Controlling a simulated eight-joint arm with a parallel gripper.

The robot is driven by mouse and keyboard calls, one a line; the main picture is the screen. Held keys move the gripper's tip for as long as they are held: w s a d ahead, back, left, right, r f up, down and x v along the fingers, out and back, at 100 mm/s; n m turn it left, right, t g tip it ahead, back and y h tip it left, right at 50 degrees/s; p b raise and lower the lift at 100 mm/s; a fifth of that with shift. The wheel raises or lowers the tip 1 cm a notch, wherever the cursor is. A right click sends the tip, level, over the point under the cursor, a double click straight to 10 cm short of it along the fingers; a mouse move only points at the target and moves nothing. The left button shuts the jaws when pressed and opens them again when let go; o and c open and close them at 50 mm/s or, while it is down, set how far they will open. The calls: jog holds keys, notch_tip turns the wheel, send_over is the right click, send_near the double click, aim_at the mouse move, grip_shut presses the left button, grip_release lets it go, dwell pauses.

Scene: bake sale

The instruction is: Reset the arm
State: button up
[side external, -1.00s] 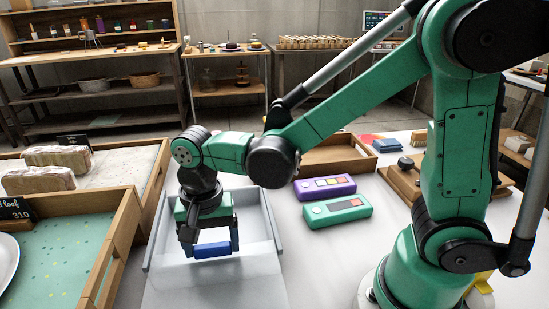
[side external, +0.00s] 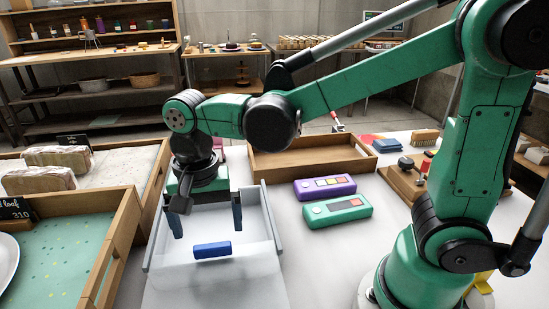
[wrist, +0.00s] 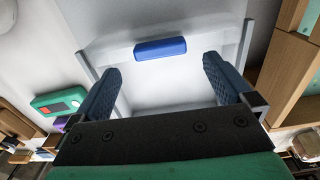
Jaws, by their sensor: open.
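My gripper (side external: 207,222) is open and empty, pointing down above a light grey tray (side external: 272,222) with raised side walls. A small blue block (side external: 212,249) lies in the tray, below my gripper and apart from its fingers. In the wrist view, the blue block (wrist: 160,48) lies beyond and between the two spread fingertips (wrist: 160,80). The tray also shows in the wrist view (wrist: 240,48).
Wooden-edged bread trays (side external: 112,240) stand close on the left. A green device (side external: 337,211) and a purple device (side external: 325,187) lie to the right, with an empty wooden tray (side external: 310,158) behind them. A wooden board (side external: 405,180) with a dark-handled tool is farther right.

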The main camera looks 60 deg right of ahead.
jog(key=shift+r, duration=0.6)
jog(key=shift+s+d+r, duration=0.1)
jog(key=shift+d+r, duration=0.05)
jog(key=shift+d, duration=0.2)
jog(key=s+d+n+t, duration=0.2)
jog(key=d+n+t, duration=0.5)
jog(key=d+n, duration=0.2)
jog(key=shift+s+r, duration=0.15)
jog(key=shift+r, duration=0.3)
